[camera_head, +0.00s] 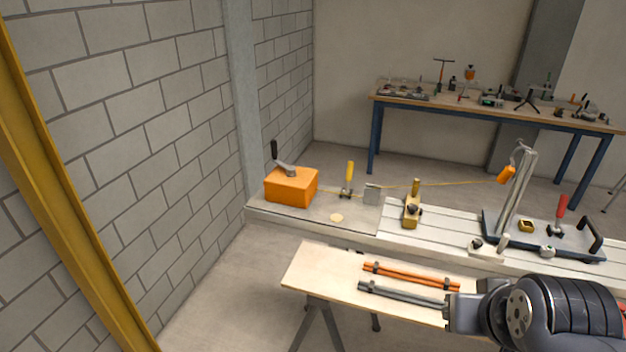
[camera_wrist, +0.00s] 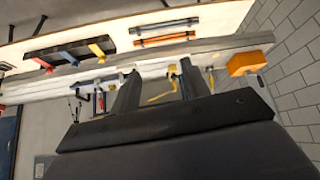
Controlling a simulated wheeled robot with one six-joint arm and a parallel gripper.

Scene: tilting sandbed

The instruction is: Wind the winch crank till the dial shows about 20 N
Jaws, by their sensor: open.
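My gripper (camera_head: 449,312) is at the lower right of the head view, beside the right end of the near board. In the wrist view my gripper (camera_wrist: 158,78) has its two dark fingers apart with nothing between them. A yellow cord (camera_head: 440,184) runs along the long bench to an orange piece (camera_head: 507,175) hanging by a leaning grey post (camera_head: 518,195). A brass-coloured block with a dark round knob (camera_head: 412,208) stands mid-bench under the cord. I cannot tell which part is the winch crank. No dial reading is legible.
An orange box (camera_head: 291,187) and a yellow-handled clamp (camera_head: 349,178) stand at the bench's left. A dark tray (camera_head: 575,252) holds the post and a red-handled clamp (camera_head: 561,208). Orange rods (camera_head: 410,277) and grey rods (camera_head: 400,293) lie on the near board. A blue-legged table (camera_head: 480,103) stands behind.

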